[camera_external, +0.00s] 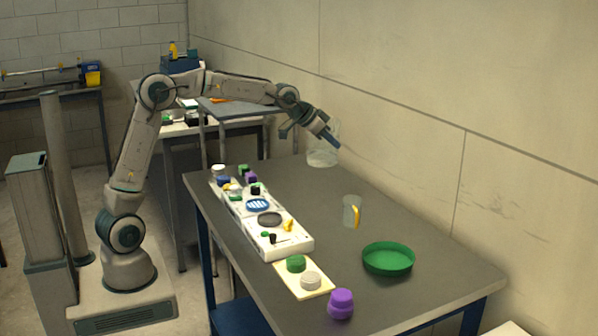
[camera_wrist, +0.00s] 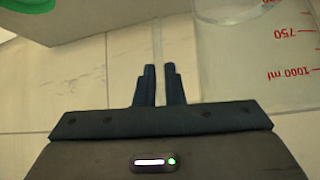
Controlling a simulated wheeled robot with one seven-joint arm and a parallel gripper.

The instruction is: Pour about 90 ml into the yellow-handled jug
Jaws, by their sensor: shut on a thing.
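The yellow-handled jug (camera_external: 352,212) is small and clear and stands upright mid-table, its yellow handle facing right. A larger clear measuring jug (camera_external: 322,157) is at the table's far end by the wall, upright, with pale contents low down. Its red 750 and 1000 ml marks show upside down on its wall (camera_wrist: 262,75) in the wrist view. My gripper (camera_external: 336,143) is at the measuring jug, well behind the yellow-handled jug. In the wrist view its fingers (camera_wrist: 159,75) close around a thin see-through strip, seemingly the measuring jug's handle. I cannot tell whether it touches the table.
A green dish (camera_external: 388,258) and a purple lidded pot (camera_external: 340,304) are at the near right. A white tray (camera_external: 290,244) of small items lines the left edge, with a cream board (camera_external: 318,286) in front. The wall runs close along the right. The table between the jugs is clear.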

